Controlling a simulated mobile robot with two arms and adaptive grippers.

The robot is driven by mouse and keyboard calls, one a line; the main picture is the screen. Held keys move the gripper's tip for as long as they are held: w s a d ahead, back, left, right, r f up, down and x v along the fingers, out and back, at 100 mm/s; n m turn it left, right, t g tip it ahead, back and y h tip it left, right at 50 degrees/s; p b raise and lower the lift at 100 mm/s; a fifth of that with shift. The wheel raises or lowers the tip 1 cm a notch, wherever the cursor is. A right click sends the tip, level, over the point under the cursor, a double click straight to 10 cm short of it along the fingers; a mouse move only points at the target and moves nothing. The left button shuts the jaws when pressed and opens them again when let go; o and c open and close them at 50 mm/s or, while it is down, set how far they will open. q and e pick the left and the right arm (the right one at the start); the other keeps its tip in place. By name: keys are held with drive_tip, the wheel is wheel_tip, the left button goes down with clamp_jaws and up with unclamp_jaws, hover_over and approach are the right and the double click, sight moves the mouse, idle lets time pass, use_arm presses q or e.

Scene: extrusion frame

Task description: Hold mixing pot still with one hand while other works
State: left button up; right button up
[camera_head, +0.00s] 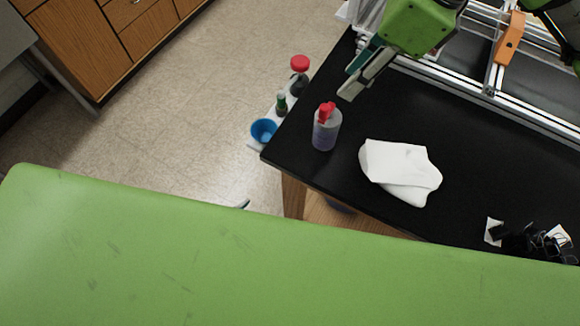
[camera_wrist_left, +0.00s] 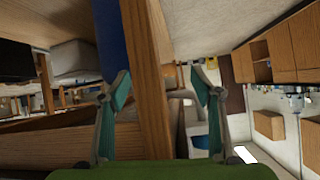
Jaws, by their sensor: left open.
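I cannot make out a mixing pot in either view. My left gripper (camera_head: 352,82) is over the far left part of the black table (camera_head: 480,165), above and to the right of a clear spray bottle with a red top (camera_head: 326,128). In the left wrist view its two fingers (camera_wrist_left: 160,78) stand wide apart with nothing held. A wooden post (camera_wrist_left: 152,90) and a blue upright shape show beyond them. At the top right edge of the head view a dark and green part, perhaps my right arm (camera_head: 556,32), is cut off; its fingers cannot be made out.
A crumpled white cloth (camera_head: 400,170) lies mid-table. A metal extrusion frame (camera_head: 480,88) with an orange bracket (camera_head: 509,38) stands at the back. A blue cup (camera_head: 263,131) and red-capped bottle (camera_head: 299,70) sit past the table's left edge. Dark small items (camera_head: 535,242) lie front right.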

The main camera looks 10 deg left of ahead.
use_arm(q)
drive_tip(key=w+d+r+t+h, duration=0.2)
drive_tip(key=d+r, duration=0.2)
drive_tip(key=r, duration=0.6)
drive_tip(key=t+h, duration=0.1)
drive_tip(key=t, duration=0.2)
approach(327, 128)
drive_tip(key=s+a+f, duration=0.1)
drive_tip(key=a+f, duration=0.3)
drive_tip(key=f, duration=0.4)
drive_tip(key=shift+h, duration=0.4)
drive_tip(key=r+x, duration=0.1)
drive_tip(key=x, duration=0.4)
drive_tip(key=r+x, duration=0.1)
drive_tip(key=x, duration=0.4)
drive_tip(key=d+r+x, duration=0.1)
drive_tip(key=x, duration=0.4)
drive_tip(key=shift+d, duration=0.25)
drive_tip(key=c, duration=1.3)
